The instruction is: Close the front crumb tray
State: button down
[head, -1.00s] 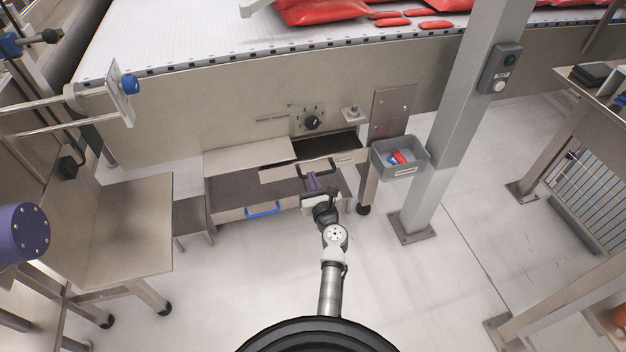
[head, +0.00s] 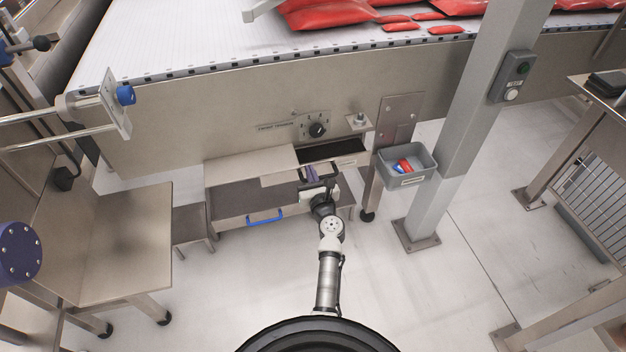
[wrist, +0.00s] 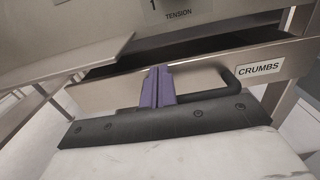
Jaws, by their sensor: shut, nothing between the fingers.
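The crumb tray is a steel drawer under the conveyor with a dark inside (head: 340,148), a black handle and a CRUMBS label; it stands partly open. In the wrist view its steel front (wrist: 205,80) faces me, with the black handle (wrist: 255,84) right of my fingers and the label (wrist: 259,68) at the right end. My gripper (head: 311,173) has its purple fingers (wrist: 158,86) shut and empty, pointing at the tray front left of the label. They look to be at or against the front; exact contact is unclear. The handle is mostly hidden by my gripper in the head view.
A lower drawer with a blue handle (head: 265,217) sticks out below the tray. A grey bin (head: 407,168) hangs at the right, near a steel post (head: 460,130). A steel table (head: 125,240) stands at the left.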

aim_at(305, 157)
jog(key=b+x, duration=0.1)
jog(key=x, duration=0.5)
jog(key=shift+w+r, duration=0.1)
jog(key=shift+r, duration=0.2)
